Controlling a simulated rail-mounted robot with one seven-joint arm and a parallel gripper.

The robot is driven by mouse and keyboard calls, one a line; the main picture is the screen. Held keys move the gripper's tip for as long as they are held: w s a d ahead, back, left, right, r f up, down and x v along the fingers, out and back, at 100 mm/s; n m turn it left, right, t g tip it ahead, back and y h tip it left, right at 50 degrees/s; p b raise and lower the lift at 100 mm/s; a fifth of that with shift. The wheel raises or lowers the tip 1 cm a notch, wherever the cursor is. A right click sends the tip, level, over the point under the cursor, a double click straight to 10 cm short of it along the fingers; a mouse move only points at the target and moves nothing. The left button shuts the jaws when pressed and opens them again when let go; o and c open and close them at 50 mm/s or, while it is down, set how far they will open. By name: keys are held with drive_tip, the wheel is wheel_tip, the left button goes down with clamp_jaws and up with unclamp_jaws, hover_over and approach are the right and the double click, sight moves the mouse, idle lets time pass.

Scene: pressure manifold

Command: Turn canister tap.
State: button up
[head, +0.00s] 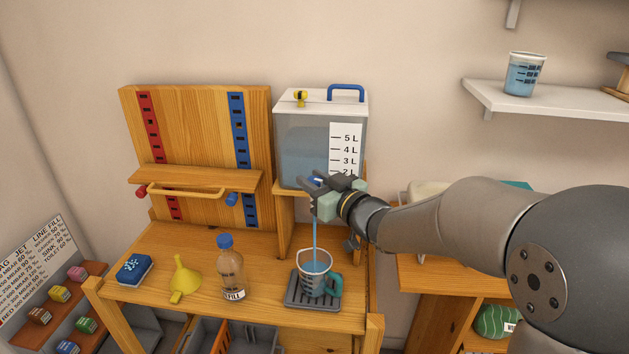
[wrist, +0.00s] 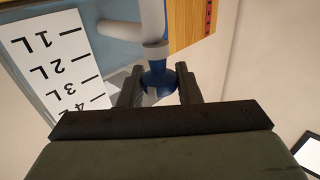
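The clear canister (head: 300,140) with a white lid and blue carry handle stands on a raised wooden stand and holds bluish water. Its blue tap handle (wrist: 158,79) shows in the wrist view below a white spout, between my two dark fingers. My gripper (wrist: 159,88) is closed around it, with a finger against each side. In the head view my gripper (head: 312,187) is at the canister's lower front and hides most of the tap. A thin blue stream (head: 315,235) falls from there into a measuring jug (head: 312,268) with a teal handle.
The jug stands on a grey drip tray (head: 296,300). A bottle (head: 231,275) with a blue cap, a yellow funnel (head: 184,277) and a blue sponge-like block (head: 134,269) stand left on the bench. A beaker (head: 524,75) sits on the right shelf.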

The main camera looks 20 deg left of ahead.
drive_tip(key=shift+w+r+n+g+p, duration=0.15)
drive_tip(key=shift+n+g+p, duration=0.15)
drive_tip(key=shift+g+p, duration=0.15)
drive_tip(key=shift+d+r+n+g+y+p, duration=0.1)
drive_tip(key=shift+r+n+g+y+p, duration=0.05)
drive_tip(key=shift+n+g+y+p, duration=0.8)
drive_tip(key=n+g+p, duration=0.1)
drive_tip(key=g, duration=0.1)
drive_tip(key=shift+g+y+p, duration=0.25)
drive_tip(key=shift+g+p, duration=0.05)
drive_tip(key=shift+f+n+g, duration=0.25)
drive_tip(key=shift+n+g, duration=0.15)
drive_tip(key=shift+n, duration=0.05)
drive_tip(key=o, duration=0.9)
